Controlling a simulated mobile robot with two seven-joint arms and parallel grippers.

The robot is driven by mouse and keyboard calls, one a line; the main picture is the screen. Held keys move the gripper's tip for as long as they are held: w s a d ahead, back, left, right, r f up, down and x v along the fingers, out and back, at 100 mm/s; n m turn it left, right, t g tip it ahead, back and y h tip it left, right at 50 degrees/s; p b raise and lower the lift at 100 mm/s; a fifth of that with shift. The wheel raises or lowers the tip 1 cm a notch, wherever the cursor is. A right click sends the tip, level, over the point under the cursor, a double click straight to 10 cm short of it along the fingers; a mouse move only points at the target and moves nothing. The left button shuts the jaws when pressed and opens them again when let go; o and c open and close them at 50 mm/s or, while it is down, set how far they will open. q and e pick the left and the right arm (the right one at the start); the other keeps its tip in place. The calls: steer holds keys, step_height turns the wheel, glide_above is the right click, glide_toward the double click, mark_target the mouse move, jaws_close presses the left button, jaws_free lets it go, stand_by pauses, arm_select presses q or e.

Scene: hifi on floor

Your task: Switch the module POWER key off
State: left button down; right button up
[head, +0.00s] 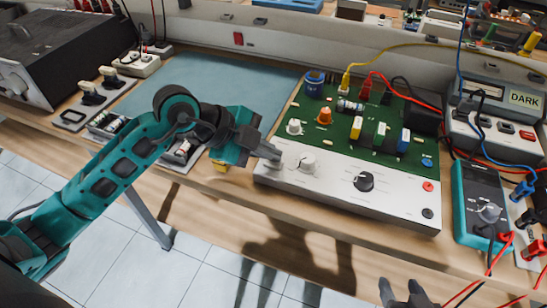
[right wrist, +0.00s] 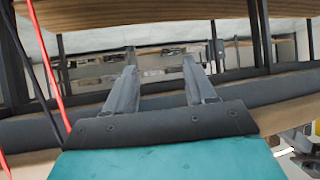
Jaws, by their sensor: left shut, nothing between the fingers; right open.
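The module (head: 345,192) is a green circuit board with a white sloped front panel, standing on the wooden bench. Its panel carries a pale knob (head: 305,163), a black knob (head: 363,182), and a red and a black socket at the right. My left gripper (head: 274,155) is shut and empty, its tips at the panel's left end, just left of the pale knob. The tips cover that corner, and I cannot make out a POWER key or its label. My right gripper (right wrist: 160,78) is open and empty; its fingertips show at the bottom of the head view (head: 402,290).
A teal multimeter (head: 486,205) and a grey unit with a DARK display (head: 497,105) stand right of the module, with red and blue cables around them. A blue-grey mat (head: 215,80) lies behind my left arm. Power strips and a black box (head: 65,50) are at left.

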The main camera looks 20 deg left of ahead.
mark_target(269, 163)
arm_select(q)
steer(key=shift+r+p, duration=0.4)
steer(key=shift+p, duration=0.1)
steer(key=shift+r+p, duration=0.7)
steer(key=shift+p, duration=0.05)
steer(key=shift+r+p, duration=0.4)
step_height(269, 163, up, 4)
steer(key=p, duration=0.4)
steer(key=shift+f, duration=0.1)
